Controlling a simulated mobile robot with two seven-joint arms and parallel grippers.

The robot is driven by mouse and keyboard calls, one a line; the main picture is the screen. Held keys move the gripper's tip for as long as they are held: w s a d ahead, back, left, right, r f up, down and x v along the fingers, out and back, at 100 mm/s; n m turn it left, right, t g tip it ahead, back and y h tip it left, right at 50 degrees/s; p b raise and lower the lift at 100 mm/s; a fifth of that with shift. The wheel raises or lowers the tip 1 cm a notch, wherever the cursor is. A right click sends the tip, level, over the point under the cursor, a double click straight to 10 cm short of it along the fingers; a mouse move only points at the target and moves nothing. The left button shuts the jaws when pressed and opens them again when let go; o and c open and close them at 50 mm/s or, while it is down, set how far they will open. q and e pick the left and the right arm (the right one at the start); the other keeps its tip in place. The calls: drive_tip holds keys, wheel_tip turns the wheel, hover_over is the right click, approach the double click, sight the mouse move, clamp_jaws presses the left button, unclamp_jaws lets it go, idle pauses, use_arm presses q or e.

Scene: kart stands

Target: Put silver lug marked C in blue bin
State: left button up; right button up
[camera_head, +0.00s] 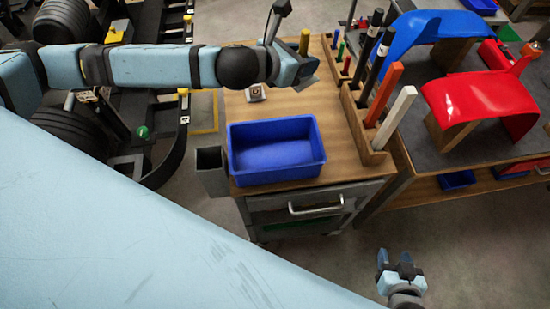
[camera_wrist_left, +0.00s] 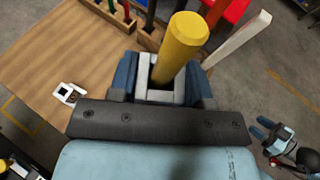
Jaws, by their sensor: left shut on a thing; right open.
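A small silver lug (camera_head: 256,92) with a dark centre lies on the wooden bench top behind the bin. It also shows left of my gripper in the left wrist view (camera_wrist_left: 68,92); I cannot read a letter on it. The blue bin (camera_head: 233,166) stands empty at the bench's front. My left gripper (camera_head: 303,72) is above the bench, behind and right of the bin. My right gripper (camera_head: 396,262) is open and empty, low right of the bench.
A yellow cylinder (camera_head: 304,42) rises by my left fingers; its foot is hidden. A wooden rack (camera_head: 372,155) with upright coloured bars and dark sticks lines the bench's right edge. A grey open holder (camera_head: 212,172) hangs left of the bin. Red (camera_head: 480,100) and blue panels stand on the right table.

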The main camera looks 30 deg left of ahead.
use_arm(q)
drive_tip(key=s+f+m+g+h, duration=0.1)
drive_tip(key=s+d+f+m+g+h, duration=0.1)
drive_tip(key=m+h, duration=0.1)
drive_tip(key=s+d+f+m+g+h, duration=0.1)
drive_tip(key=m, duration=0.1)
drive_tip(key=shift+s+d+f+g+h, duration=0.1)
drive_tip(key=shift+s+f+g+h, duration=0.2)
drive_tip(key=shift+f+g, duration=0.1)
hover_over(293, 157)
wheel_tip(293, 157, down, 16)
drive_tip(key=shift+m+g+h, duration=0.3)
drive_tip(key=shift+m, duration=0.1)
wheel_tip(293, 157, down, 4)
drive_tip(key=shift+f+b, duration=0.1)
drive_tip(key=shift+b, duration=0.2)
drive_tip(key=shift+f+b, duration=0.4)
drive_tip(key=shift+f, duration=0.25)
drive_tip(key=o, duration=1.1)
